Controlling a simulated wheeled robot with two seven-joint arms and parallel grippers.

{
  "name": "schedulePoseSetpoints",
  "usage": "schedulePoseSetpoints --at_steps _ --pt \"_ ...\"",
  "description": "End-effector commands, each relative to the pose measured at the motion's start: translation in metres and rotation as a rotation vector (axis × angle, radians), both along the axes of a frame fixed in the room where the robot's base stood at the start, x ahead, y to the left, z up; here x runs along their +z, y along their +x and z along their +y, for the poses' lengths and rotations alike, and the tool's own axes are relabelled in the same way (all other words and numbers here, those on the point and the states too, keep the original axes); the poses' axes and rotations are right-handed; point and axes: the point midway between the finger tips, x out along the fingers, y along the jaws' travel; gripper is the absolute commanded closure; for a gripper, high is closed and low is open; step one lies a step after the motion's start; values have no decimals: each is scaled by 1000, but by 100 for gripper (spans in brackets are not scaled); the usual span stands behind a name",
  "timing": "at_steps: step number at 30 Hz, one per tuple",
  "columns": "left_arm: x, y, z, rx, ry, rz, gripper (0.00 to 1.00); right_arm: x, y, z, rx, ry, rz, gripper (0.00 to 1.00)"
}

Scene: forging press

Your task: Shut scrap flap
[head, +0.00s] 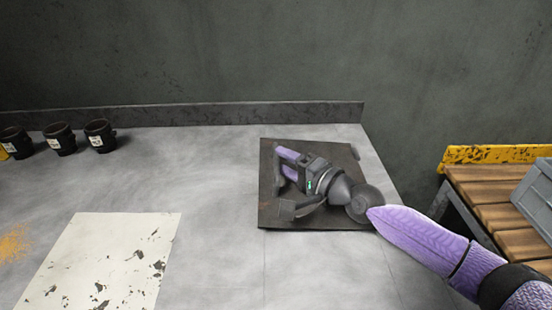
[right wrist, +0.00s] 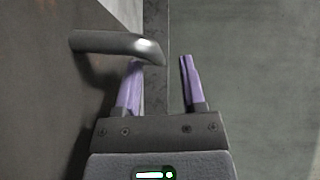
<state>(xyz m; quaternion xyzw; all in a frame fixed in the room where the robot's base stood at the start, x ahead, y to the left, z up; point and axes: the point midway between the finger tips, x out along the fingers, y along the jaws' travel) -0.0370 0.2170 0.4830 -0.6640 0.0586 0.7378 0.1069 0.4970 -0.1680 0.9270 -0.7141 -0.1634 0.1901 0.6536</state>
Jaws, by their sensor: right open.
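The scrap flap appears to be the dark square plate (head: 330,222) at the right end of the grey bench in the head view. How far it stands open is unclear. In the right wrist view the dark plate (right wrist: 40,100) fills the left side. A round metal bar handle (right wrist: 110,43) stands out from it. My right gripper (head: 281,170) is over the plate in the head view, hiding part of it. In the right wrist view its purple fingers (right wrist: 161,60) are apart with nothing between them. The handle's end is by the left fingertip; contact cannot be told. My left gripper is not in view.
Several dark cups (head: 100,136) stand at the bench's back left. A worn white sheet (head: 110,255) and orange powder (head: 14,243) lie in front. A low backsplash (head: 200,115) runs behind.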

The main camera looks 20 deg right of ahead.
Motion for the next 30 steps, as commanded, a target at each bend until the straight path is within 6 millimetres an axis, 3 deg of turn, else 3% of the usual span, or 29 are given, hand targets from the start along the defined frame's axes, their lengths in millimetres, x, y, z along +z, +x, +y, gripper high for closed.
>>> schedulePoseSetpoints --at_steps 6,14,15,22,30 --pt "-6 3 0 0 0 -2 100 -3 22 12 0 0 1 48" --pt "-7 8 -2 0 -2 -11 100 -3 25 14 1 -2 1 48" --pt "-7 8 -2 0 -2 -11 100 -3 25 14 1 -2 1 50" --pt "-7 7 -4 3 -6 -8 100 -3 24 14 0 -2 1 99" --pt "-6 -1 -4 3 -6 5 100 -2 25 13 0 0 -1 100"
